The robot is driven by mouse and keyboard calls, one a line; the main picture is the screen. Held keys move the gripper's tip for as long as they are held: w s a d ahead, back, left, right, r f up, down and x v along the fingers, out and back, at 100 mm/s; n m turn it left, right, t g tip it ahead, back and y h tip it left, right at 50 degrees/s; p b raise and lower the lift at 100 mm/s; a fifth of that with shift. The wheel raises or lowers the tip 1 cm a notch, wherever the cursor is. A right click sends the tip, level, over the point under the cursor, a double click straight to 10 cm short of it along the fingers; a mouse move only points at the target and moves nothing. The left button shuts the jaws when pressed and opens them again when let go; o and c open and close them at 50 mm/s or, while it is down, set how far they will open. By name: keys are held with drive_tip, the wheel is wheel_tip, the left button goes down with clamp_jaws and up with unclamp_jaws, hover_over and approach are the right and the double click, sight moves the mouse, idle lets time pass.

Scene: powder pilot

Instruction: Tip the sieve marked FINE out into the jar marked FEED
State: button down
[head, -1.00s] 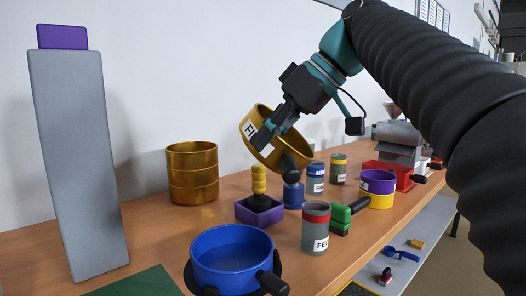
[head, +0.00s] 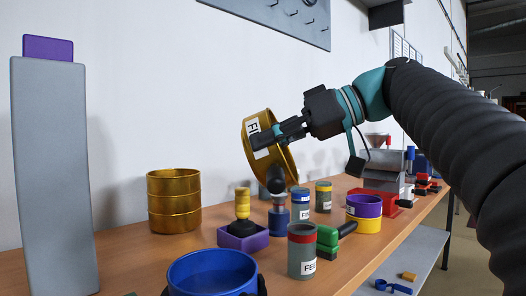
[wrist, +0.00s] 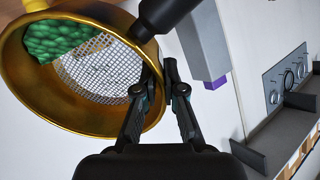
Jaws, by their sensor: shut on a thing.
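My gripper (head: 285,132) is shut on the wall of a gold sieve (head: 281,160), whose white label partly reads "FI". The sieve is held in the air, steeply tilted, above and behind the jars. In the wrist view my gripper (wrist: 160,85) grips the rim of the sieve (wrist: 75,120). Green pellets (wrist: 58,40) lie on part of its pale mesh. The red-rimmed grey jar (head: 302,262), labelled "FEE" as far as I see, stands upright on the bench, below and slightly right of the sieve. Its inside is hidden.
Blue-rimmed (head: 300,206) and yellow-rimmed (head: 323,197) jars stand behind the red-rimmed one. A green block with a black handle (head: 327,238) is close right. Left are a purple tray (head: 243,238), a blue pan (head: 212,272), stacked gold rings (head: 174,200) and a tall grey block (head: 55,170).

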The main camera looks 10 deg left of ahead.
drive_tip(key=shift+d+f+y+b, duration=0.15)
drive_tip(key=shift+d+y+b, duration=0.55)
drive_tip(key=shift+b, duration=0.45)
drive_tip(key=shift+d+f+y+b, duration=0.15)
drive_tip(key=shift+d+y+b, duration=0.3)
drive_tip(key=shift+y+b, duration=0.55)
drive_tip(key=shift+s+d+r, duration=0.1)
drive_tip(key=shift+d+r, duration=0.05)
drive_tip(key=shift+d, duration=0.05)
drive_tip(key=d+f+y, duration=0.5)
drive_tip(key=d+y, duration=0.2)
drive_tip(key=y, duration=0.2)
drive_tip(key=shift+t, duration=0.3)
drive_tip(key=shift+s+f, duration=0.1)
